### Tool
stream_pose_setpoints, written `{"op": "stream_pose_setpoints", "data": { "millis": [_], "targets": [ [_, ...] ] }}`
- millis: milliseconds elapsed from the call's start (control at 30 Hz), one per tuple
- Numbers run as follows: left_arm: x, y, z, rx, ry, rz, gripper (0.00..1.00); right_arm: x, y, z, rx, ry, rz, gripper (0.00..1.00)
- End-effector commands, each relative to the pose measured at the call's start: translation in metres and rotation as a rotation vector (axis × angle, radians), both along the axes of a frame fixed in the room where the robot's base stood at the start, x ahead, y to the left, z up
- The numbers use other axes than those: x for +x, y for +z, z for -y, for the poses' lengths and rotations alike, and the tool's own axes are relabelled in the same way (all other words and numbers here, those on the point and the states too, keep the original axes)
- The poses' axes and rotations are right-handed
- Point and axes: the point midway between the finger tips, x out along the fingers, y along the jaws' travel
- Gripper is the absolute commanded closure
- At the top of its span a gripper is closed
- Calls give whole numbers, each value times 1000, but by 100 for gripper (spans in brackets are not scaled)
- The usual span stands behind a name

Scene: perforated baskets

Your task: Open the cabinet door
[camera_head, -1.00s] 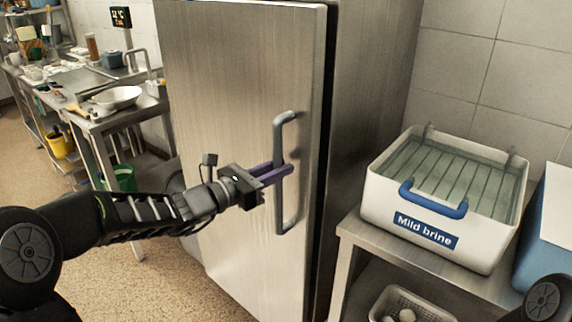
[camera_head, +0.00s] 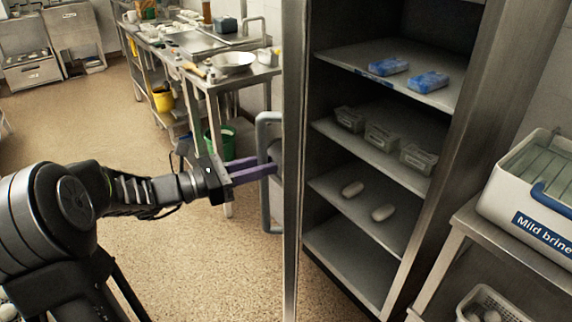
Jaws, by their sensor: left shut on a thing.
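The steel cabinet door (camera_head: 292,160) stands wide open and shows nearly edge-on in the head view. Its grey bar handle (camera_head: 264,124) is on the door's left side. My left gripper (camera_head: 262,170) has its purple fingers at the handle and is shut on it. The cabinet (camera_head: 412,170) is open, with several shelves inside. Blue packs (camera_head: 428,82) lie on the upper shelf, grey containers (camera_head: 381,136) on the middle one, and two pale oval items (camera_head: 384,212) on a lower one. My right gripper is not in view.
A steel side table (camera_head: 473,222) with a white Mild brine tub (camera_head: 530,195) stands right of the cabinet. A steel counter (camera_head: 200,75) with a white bowl (camera_head: 232,61) is behind the door. Open floor (camera_head: 90,110) lies to the left.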

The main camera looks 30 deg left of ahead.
Motion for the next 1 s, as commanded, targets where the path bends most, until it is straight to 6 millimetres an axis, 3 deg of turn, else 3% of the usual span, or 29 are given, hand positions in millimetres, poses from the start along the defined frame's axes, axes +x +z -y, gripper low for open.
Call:
{"op": "stream_pose_setpoints", "data": {
  "millis": [200,600,633,867,1000],
  "targets": [
    [-4,1,-22,1,5,1,100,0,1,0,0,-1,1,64],
    [-4,2,-25,0,7,3,100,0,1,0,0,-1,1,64],
    [-4,2,-25,1,7,3,79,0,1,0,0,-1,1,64],
    [-5,1,-24,0,4,3,60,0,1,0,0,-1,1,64],
    [-5,1,-24,1,3,2,59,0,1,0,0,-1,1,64]
  ]
}}
